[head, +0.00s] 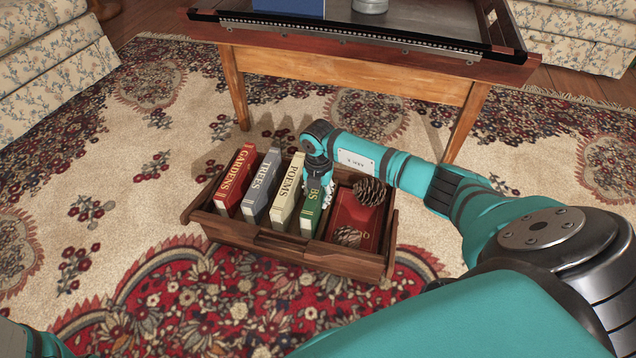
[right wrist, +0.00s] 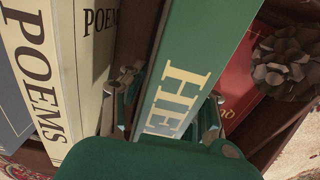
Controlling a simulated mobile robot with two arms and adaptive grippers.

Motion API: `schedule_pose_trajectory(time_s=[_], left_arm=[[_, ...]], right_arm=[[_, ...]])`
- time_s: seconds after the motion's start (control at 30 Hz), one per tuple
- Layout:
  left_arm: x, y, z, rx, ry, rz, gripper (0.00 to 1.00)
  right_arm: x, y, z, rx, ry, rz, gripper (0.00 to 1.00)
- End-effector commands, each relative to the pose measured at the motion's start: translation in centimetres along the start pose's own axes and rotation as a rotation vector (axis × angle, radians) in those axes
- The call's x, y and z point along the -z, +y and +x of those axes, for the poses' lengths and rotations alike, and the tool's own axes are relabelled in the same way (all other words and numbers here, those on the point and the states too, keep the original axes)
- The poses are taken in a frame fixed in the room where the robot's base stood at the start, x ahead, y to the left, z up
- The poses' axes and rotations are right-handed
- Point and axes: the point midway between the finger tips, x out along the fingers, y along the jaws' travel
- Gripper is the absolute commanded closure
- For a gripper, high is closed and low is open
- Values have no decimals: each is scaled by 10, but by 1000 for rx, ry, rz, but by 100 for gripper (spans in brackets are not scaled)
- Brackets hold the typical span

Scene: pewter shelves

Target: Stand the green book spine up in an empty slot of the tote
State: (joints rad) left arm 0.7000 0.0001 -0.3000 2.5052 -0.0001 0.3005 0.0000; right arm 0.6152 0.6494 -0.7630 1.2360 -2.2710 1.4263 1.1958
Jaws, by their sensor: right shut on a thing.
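The wooden tote (head: 362,263) stands on the rug. The green book (head: 311,217) is upright in it, spine up, between the cream POEMS book (head: 287,205) and the compartment with a red book lying flat (head: 350,217). My right gripper (head: 318,193) is shut on the green book from above. In the right wrist view the green spine (right wrist: 182,85) runs between the two fingers, with brown wood beside it. The green book's lower edge is hidden, so I cannot tell whether it touches the tote floor. My left gripper is not in view.
A red GARDENS book (head: 236,182) and a grey TREES book (head: 262,187) stand left of POEMS. Pine cones (head: 369,191) lie on the flat red book. A wooden table (head: 350,75) stands behind the tote. The rug left of the tote is clear.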

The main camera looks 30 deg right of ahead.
Motion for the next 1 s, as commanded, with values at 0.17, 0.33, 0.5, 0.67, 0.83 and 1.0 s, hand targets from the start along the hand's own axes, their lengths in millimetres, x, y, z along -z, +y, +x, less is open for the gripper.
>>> schedule_pose_trajectory(time_s=[0.17,0.33,0.5,0.67,0.83,1.0], left_arm=[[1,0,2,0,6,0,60],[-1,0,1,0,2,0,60],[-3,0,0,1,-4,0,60],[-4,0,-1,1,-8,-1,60],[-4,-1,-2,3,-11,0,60],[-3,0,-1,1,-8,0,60]], right_arm=[[-1,1,-1,-3,-1,0,100],[-1,1,-1,-3,-1,0,64],[0,1,0,-2,-1,0,44],[0,0,0,-1,-1,0,44],[0,0,-4,0,-1,0,44],[-1,1,-30,-4,-4,-2,44]])
